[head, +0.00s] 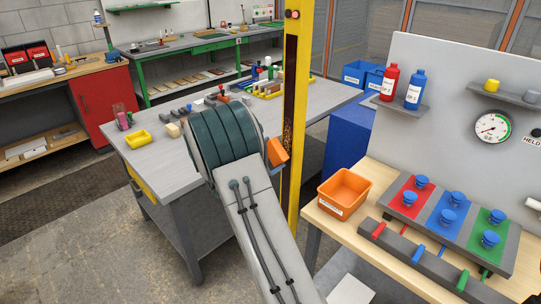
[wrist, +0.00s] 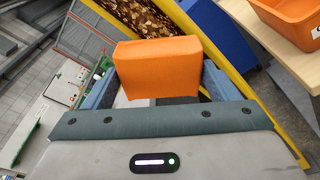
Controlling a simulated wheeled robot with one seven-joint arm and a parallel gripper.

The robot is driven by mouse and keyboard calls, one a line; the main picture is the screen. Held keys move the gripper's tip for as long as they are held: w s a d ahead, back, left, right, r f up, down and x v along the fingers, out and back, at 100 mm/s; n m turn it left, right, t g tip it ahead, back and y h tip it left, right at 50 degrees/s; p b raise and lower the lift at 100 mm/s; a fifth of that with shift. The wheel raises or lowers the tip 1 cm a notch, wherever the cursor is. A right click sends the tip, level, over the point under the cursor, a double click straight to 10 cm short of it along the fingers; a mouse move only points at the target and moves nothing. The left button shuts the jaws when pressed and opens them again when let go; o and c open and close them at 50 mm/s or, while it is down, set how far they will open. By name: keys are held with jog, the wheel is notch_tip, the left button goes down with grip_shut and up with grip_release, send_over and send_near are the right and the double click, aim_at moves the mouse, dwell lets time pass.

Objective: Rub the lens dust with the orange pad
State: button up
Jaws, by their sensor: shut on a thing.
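My gripper (wrist: 158,88) is shut on the orange pad (wrist: 156,62), a thick block held between its two blue fingers. In the head view the pad (head: 279,152) shows just right of my wrist, in front of the yellow post (head: 299,100). The post carries a tall dark lens strip (head: 291,60). Brown speckled dust (head: 288,128) covers the strip's lower part. In the wrist view the dust (wrist: 150,17) lies just beyond the pad's top edge. I cannot tell whether the pad touches it.
A grey workbench (head: 160,160) with small items stands left of the post. A blue cabinet (head: 346,140) stands behind the post.

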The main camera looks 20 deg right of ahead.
jog(key=shift+b+x, duration=0.45)
jog(key=shift+x, duration=0.5)
jog(key=shift+s+r, duration=0.1)
